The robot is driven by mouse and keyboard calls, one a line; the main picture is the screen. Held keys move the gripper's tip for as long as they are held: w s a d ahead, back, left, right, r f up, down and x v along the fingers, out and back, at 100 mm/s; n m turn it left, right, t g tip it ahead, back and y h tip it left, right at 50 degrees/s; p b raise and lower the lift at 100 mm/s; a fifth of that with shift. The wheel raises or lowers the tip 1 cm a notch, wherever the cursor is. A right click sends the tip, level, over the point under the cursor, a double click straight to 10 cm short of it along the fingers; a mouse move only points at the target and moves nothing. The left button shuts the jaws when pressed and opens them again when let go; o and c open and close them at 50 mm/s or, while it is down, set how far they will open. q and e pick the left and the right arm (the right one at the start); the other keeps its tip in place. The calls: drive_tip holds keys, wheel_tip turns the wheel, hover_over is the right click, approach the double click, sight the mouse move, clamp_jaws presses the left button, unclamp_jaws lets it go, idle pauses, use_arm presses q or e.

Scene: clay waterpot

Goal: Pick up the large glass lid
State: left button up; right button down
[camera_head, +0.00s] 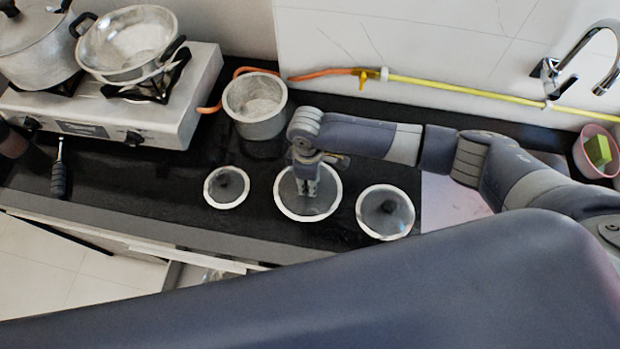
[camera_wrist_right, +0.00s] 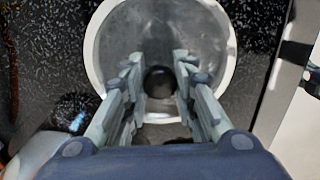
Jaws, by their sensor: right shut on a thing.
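The large glass lid (camera_head: 325,200), round with a pale metal rim, lies on the black counter as the middle one of three lids. My right gripper (camera_head: 307,190) points down over its centre. In the right wrist view, the lid (camera_wrist_right: 160,38) fills the upper middle, and the fingers of the gripper (camera_wrist_right: 158,66) are on both sides of its dark knob (camera_wrist_right: 159,82), shut on it. The lid looks flat on the counter; any gap below it cannot be seen. My left gripper is not in view.
A smaller lid (camera_head: 226,188) lies to the left and another lid (camera_head: 386,212) close to the right. An empty metal pot (camera_head: 256,112) stands behind. A stove (camera_head: 168,110) with pots is at the left. An open drawer (camera_head: 190,272) is below the counter's front edge.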

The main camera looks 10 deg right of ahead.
wheel_tip(320, 180, up, 2)
drive_tip(key=shift+r+b, duration=0.1)
drive_tip(key=shift+b, duration=0.3)
drive_tip(key=shift+s+a+r+b, duration=0.1)
drive_tip(key=shift+s+a+b, duration=0.2)
drive_tip(key=shift+s+a, duration=0.3)
use_arm(q)
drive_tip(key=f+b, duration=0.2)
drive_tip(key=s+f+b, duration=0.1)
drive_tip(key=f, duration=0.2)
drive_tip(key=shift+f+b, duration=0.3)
drive_tip(key=shift+b, duration=0.1)
use_arm(e)
drive_tip(key=s+a+r, duration=0.1)
drive_tip(key=s+a, duration=0.7)
drive_tip(key=a, duration=0.4)
drive_tip(key=shift+r, duration=0.4)
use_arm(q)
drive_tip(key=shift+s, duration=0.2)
use_arm(e)
drive_tip(key=shift+d, duration=0.1)
